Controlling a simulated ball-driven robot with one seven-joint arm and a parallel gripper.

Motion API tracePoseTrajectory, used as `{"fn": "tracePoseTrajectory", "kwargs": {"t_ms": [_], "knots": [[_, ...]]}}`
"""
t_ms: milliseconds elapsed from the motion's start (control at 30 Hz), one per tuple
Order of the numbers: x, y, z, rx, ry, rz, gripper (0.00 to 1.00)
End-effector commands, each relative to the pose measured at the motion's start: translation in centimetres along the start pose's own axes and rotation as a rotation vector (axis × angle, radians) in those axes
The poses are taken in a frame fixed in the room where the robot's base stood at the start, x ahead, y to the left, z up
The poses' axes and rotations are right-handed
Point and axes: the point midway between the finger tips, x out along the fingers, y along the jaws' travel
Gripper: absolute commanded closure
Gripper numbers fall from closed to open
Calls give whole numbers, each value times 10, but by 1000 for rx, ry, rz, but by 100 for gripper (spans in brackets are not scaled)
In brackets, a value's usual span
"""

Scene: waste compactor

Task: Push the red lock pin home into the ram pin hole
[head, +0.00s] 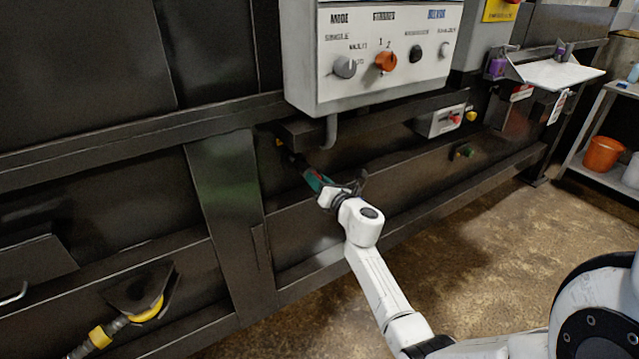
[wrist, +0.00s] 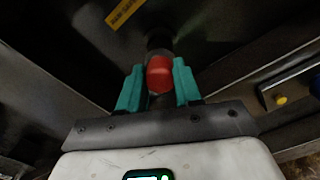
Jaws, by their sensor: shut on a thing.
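The red lock pin (wrist: 160,74) shows its rounded red end between the two teal fingers of my gripper (wrist: 160,87) in the wrist view. My gripper is shut on it. Beyond the red end a dark round part (wrist: 159,41) runs toward the dark machine; I cannot tell how deep the pin sits in the hole. In the head view my gripper (head: 315,180) is at the dark machine frame, under the control box. The ram pin hole itself is hidden or too dark to see.
A grey control box (head: 375,55) with an orange knob (head: 386,61) hangs just above my arm. A grey bent pipe (head: 330,133) comes down near my gripper. The brown floor (head: 480,220) is open.

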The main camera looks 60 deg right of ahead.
Motion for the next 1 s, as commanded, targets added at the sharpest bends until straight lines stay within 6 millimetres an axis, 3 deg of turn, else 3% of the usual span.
{"fn": "tracePoseTrajectory", "kwargs": {"t_ms": [367,400,667,1000], "knots": [[2,1,2,-1,-2,2,96],[2,1,2,-1,-2,2,63],[2,1,1,-1,-1,1,38],[1,0,-1,0,1,-1,41]]}}
